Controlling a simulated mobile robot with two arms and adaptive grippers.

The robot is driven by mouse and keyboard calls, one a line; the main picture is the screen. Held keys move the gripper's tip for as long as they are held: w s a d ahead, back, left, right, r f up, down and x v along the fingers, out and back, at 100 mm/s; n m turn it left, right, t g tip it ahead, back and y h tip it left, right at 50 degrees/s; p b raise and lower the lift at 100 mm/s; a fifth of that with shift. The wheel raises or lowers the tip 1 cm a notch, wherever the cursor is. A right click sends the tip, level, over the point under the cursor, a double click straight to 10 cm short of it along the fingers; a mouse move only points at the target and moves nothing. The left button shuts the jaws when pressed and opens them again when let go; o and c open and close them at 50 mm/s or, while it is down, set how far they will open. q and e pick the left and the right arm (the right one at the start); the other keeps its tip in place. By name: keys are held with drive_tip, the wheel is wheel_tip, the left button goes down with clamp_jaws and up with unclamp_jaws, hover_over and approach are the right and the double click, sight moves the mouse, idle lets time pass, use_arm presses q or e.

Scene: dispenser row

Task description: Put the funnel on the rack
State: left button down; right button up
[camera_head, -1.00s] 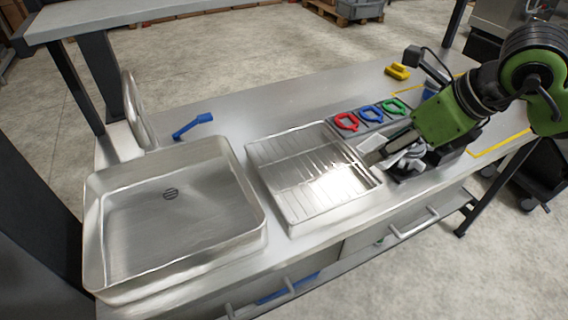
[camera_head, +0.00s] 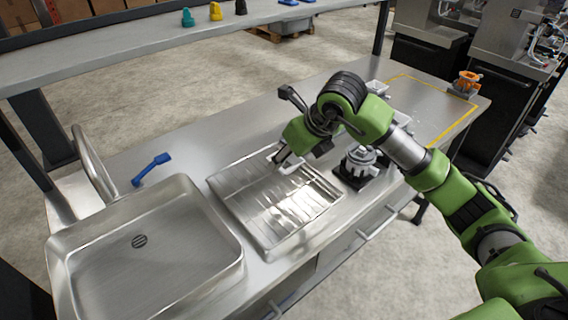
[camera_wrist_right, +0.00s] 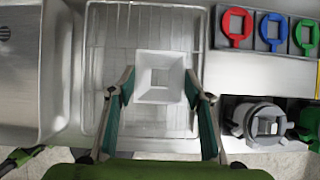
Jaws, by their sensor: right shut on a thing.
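The funnel (camera_wrist_right: 160,75), pale with a square rim and a square opening, sits between the fingers of my right gripper (camera_wrist_right: 158,85), which is shut on it. The wire rack (camera_wrist_right: 110,70) in its shallow metal tray lies behind the funnel in the right wrist view. In the head view, my right gripper (camera_head: 280,158) is over the far right part of the rack (camera_head: 235,200). Only a pale bit of the funnel (camera_head: 290,167) shows there. I cannot tell whether it touches the rack. My left gripper is not in view.

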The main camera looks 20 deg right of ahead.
drive_tip(key=shift+w+a+f, duration=0.15)
drive_tip(key=shift+w+f, duration=0.25)
drive_tip(key=shift+f, duration=0.15)
drive_tip(key=f, duration=0.1)
drive_tip(key=f+p, duration=0.2)
drive_tip(key=shift+w+a, duration=0.15)
drive_tip(key=shift+w, duration=0.1)
drive_tip(key=shift+f, duration=0.3)
drive_tip(key=shift+f, duration=0.1)
drive_tip(key=shift+f, duration=0.15)
drive_tip(key=o, duration=0.9)
drive_tip(key=shift+r, duration=0.2)
